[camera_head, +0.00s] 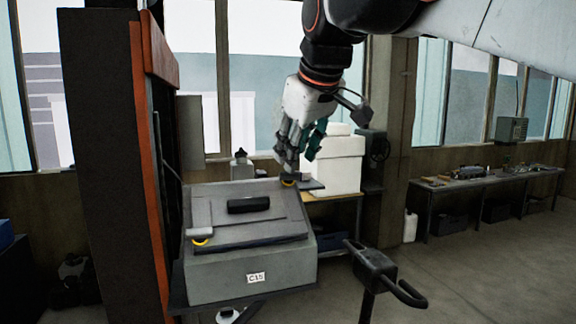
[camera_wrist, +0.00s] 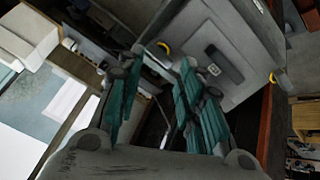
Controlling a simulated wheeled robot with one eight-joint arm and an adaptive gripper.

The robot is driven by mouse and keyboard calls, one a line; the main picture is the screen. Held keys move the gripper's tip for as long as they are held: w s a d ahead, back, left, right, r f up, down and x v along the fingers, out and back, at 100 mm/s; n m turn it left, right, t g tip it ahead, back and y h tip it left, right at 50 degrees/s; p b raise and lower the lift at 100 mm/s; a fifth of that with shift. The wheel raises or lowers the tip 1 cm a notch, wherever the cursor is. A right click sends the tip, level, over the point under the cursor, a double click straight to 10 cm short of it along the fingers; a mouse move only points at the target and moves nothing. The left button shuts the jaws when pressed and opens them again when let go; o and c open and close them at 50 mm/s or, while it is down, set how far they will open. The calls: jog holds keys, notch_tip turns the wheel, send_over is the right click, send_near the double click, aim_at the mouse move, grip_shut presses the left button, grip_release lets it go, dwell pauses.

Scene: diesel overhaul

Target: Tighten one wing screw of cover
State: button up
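The cover (camera_head: 240,212) is a grey plate with a dark handle (camera_head: 248,204) on top of a grey box labelled C15 (camera_head: 210,277). One yellow wing screw (camera_head: 201,242) is at its near left corner; the other yellow wing screw (camera_head: 288,183) is at its far right corner. My gripper (camera_head: 299,168) points down just above the far right screw. In the wrist view, my teal fingers (camera_wrist: 160,62) are apart with nothing between them. The far right screw (camera_wrist: 165,48) shows just past the fingertips; contact cannot be told. The near left screw (camera_wrist: 273,77) is farther right.
A tall dark cabinet with an orange edge (camera_head: 150,150) stands close to the box's left. A white box (camera_head: 340,165) sits on a table behind. A dark handled stand (camera_head: 375,270) is at the front right. A workbench (camera_head: 470,182) lines the right wall, with open floor before it.

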jog(key=shift+w+a+f+n+p, duration=0.1)
jog(key=shift+w+f+n+p, duration=0.2)
jog(key=shift+n, duration=1.7)
jog(key=shift+w+a+f+n+p, duration=0.1)
jog(key=shift+w+f+n+p, duration=0.25)
jog(key=shift+n, duration=1.65)
jog(key=shift+w+f+n+p, duration=0.15)
jog(key=shift+f+n, duration=0.25)
jog(key=shift+n, duration=1.6)
jog(key=shift+w+f, duration=0.1)
jog(key=shift+f, duration=0.05)
jog(key=shift+b+x, duration=0.45)
jog(key=shift+x, duration=1.35)
grip_shut()
